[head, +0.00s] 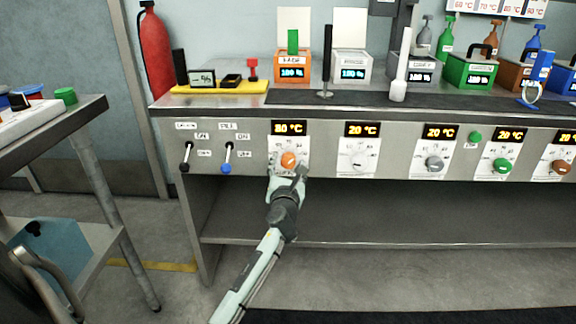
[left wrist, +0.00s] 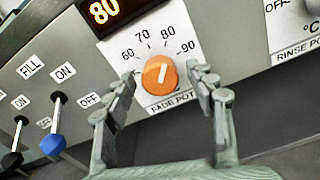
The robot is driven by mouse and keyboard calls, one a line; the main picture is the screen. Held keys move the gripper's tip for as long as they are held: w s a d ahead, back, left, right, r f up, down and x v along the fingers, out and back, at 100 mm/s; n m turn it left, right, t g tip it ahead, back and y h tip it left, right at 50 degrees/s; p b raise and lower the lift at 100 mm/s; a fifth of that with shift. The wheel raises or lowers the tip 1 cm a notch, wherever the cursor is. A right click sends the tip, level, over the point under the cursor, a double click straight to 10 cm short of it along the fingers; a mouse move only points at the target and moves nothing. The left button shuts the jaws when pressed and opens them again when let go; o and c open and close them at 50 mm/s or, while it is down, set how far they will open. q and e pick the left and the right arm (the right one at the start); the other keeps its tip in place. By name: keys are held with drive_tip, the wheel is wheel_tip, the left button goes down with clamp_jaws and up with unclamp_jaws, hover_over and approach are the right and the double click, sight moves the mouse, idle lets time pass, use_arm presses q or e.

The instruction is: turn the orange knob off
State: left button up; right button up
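The orange knob (head: 289,159) sits on a white dial plate on the front panel, below a display (head: 290,128) reading 80 °C. In the left wrist view the orange knob (left wrist: 160,75) has a white pointer mark tilted slightly right of upright, among the marks 60, 70, 80 and 90. My left gripper (head: 288,172) is right in front of the knob. In the left wrist view its two fingers (left wrist: 163,98) stand apart, one on each side of the knob, with a gap on both sides. My right gripper is not in view.
Two levers (head: 227,157) with black and blue tips are left of the dial. A white knob (head: 358,159), grey knob (head: 434,163) and green knob (head: 501,165) follow to the right. Several tanks and tools stand on the counter above. A side table (head: 90,110) is at left.

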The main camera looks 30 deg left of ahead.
use_arm(q)
drive_tip(key=c, duration=1.1)
drive_tip(key=shift+o, duration=0.2)
